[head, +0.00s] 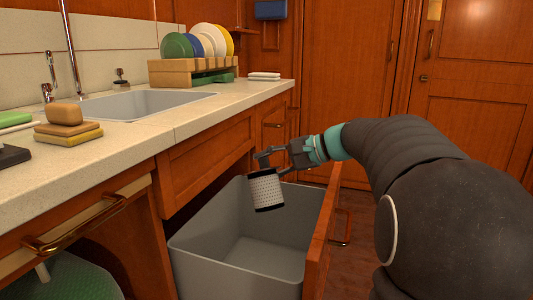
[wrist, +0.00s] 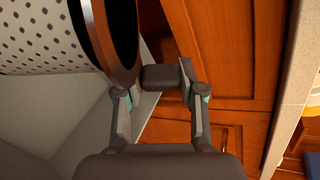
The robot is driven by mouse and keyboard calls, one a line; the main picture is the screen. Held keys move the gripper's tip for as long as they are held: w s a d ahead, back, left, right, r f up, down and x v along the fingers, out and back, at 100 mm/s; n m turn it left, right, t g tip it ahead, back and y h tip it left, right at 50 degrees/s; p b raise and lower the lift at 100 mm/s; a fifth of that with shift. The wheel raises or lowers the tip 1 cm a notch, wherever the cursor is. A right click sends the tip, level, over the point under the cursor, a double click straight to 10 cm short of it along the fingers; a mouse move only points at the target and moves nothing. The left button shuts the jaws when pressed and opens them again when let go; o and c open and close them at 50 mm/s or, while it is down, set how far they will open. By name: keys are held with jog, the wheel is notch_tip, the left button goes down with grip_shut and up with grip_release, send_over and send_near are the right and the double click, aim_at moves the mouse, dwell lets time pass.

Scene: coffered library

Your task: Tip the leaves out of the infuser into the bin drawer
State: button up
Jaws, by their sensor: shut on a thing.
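The infuser (head: 266,188) is a pale perforated cylinder with dark bands at its ends. It hangs over the open bin drawer, slightly tilted in the head view. My gripper (head: 268,158) is shut on the infuser's dark handle, which shows between the fingers in the wrist view (wrist: 165,78). The infuser's perforated wall (wrist: 45,35) and copper-coloured rim fill the upper left there, with a dark opening. No leaves can be made out inside. The bin drawer (head: 205,250) is pulled out, and its grey bin looks empty where I can see into it.
The pale counter (head: 150,135) runs along the left with a sink (head: 140,104), sponges (head: 68,132) and a rack of plates (head: 190,70). The drawer's wooden front (head: 322,240) stands right of the bin. A brass handle (head: 75,235) juts out at the left.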

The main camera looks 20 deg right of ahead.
jog(key=shift+f+m+g+h+p, duration=0.3)
jog(key=shift+f+g+p, duration=0.3)
jog(key=shift+f, duration=0.15)
jog(key=shift+s+f+p, duration=0.1)
jog(key=shift+p, duration=0.5)
jog(key=s+d+f+m+g+h+p, duration=0.1)
jog(key=s+f+m+g+p, duration=0.5)
jog(key=g+p, duration=0.6)
notch_tip(320, 180, down, 2)
jog(key=shift+f+h, duration=0.25)
jog(key=shift+h, duration=0.55)
